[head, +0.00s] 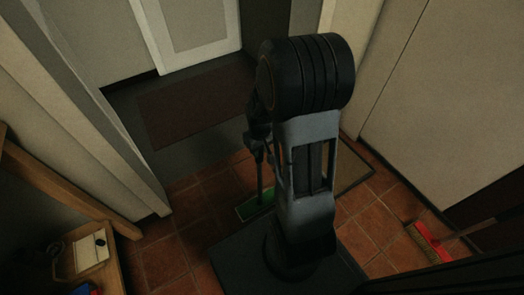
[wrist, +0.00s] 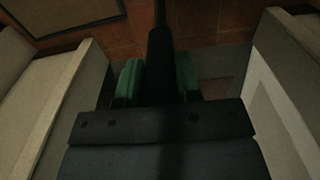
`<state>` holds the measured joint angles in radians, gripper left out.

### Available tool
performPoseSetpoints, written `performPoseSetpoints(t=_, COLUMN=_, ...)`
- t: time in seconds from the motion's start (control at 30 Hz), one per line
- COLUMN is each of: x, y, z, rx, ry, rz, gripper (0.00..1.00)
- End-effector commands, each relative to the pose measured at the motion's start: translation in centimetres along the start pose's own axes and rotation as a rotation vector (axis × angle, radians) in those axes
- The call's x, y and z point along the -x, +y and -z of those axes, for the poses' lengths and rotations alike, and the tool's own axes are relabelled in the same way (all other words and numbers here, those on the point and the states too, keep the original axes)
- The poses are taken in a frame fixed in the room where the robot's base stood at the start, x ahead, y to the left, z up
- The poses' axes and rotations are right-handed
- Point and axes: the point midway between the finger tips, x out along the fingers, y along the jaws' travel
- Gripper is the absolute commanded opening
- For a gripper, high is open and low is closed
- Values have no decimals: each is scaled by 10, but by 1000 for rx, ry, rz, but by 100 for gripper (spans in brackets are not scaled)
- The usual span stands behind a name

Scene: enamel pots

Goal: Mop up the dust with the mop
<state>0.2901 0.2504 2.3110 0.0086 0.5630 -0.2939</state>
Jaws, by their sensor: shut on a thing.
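My gripper (wrist: 160,78) is shut on the dark handle of the mop (wrist: 160,45), with a green pad on either side of it. In the head view the mop's thin handle runs down from my gripper, beside my arm, to a flat green head (head: 255,205). The head is low at the tiled floor; I cannot tell whether it touches. My arm hides part of the mop and of the floor around it. I cannot make out any dust in either view.
A brown doormat (head: 197,104) lies before a white door (head: 192,30). A framed mat (head: 355,170) lies right of my arm. A red brush (head: 430,242) with a long handle is at lower right. A wooden shelf (head: 112,240) holds small items at lower left. Walls flank the passage.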

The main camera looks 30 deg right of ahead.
Motion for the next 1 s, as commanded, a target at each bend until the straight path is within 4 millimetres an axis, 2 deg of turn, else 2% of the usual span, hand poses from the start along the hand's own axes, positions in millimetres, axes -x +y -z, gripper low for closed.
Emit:
performPoseSetpoints(t=0.3, x=-4, y=0, z=52, rx=1, ry=1, rz=0, gripper=0)
performPoseSetpoints(t=0.5, x=-6, y=0, z=78, rx=1, ry=2, rz=0, gripper=0)
performPoseSetpoints(t=0.77, x=-6, y=0, z=87, rx=0, ry=2, rz=0, gripper=0)
performPoseSetpoints(t=1.0, x=11, y=0, z=88, rx=-1, ry=2, rz=0, gripper=0)
